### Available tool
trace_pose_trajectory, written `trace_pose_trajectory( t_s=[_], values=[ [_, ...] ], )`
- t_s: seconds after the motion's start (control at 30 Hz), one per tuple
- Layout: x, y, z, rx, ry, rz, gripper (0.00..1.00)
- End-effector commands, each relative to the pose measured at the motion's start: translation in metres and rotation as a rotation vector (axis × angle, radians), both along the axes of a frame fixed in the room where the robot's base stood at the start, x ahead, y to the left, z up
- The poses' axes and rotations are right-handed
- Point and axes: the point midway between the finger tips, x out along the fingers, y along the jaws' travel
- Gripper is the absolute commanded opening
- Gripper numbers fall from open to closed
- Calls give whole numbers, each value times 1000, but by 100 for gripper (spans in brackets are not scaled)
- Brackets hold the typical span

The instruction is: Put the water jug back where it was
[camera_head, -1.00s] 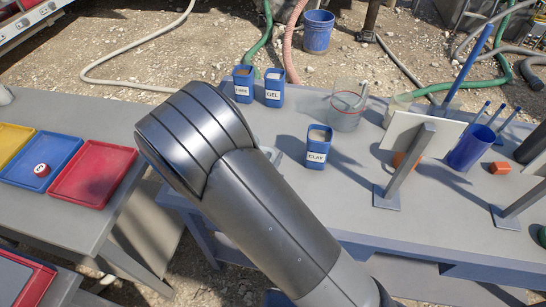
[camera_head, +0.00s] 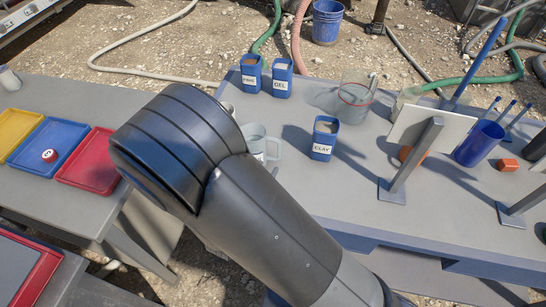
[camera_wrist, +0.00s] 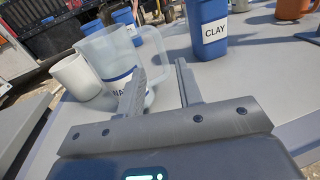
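The water jug (camera_head: 256,143) is a clear, pale jug with a handle and a partly hidden label. It is at the near left edge of the right-hand grey table, partly behind my arm. In the wrist view the jug (camera_wrist: 108,62) looks slightly tilted, with its handle to the right. My gripper (camera_wrist: 162,78) is open. Its two fingers are apart, with the handle between or just beyond them; I cannot tell whether they touch it. The left finger covers part of the label. The gripper is hidden behind my arm in the head view.
A blue CLAY container (camera_head: 322,138) stands close right of the jug. A white cup (camera_wrist: 75,77) is left of it. A clear beaker (camera_head: 355,98), two blue containers and a grey upright stand (camera_head: 410,165) share the table. Coloured trays (camera_head: 92,158) lie on the left table.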

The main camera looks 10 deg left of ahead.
Motion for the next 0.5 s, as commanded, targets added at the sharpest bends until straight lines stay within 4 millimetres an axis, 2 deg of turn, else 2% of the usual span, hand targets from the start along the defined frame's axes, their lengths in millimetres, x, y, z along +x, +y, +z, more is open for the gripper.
trace_pose_trajectory(
  t_s=[0.1, 0.2, 0.5],
  values=[
    [-16, 4, 0, 1, 1, 1, 33],
    [-23, 5, 0, 0, 0, 0, 33],
    [-25, 3, 1, 5, 0, -10, 33]
  ],
)
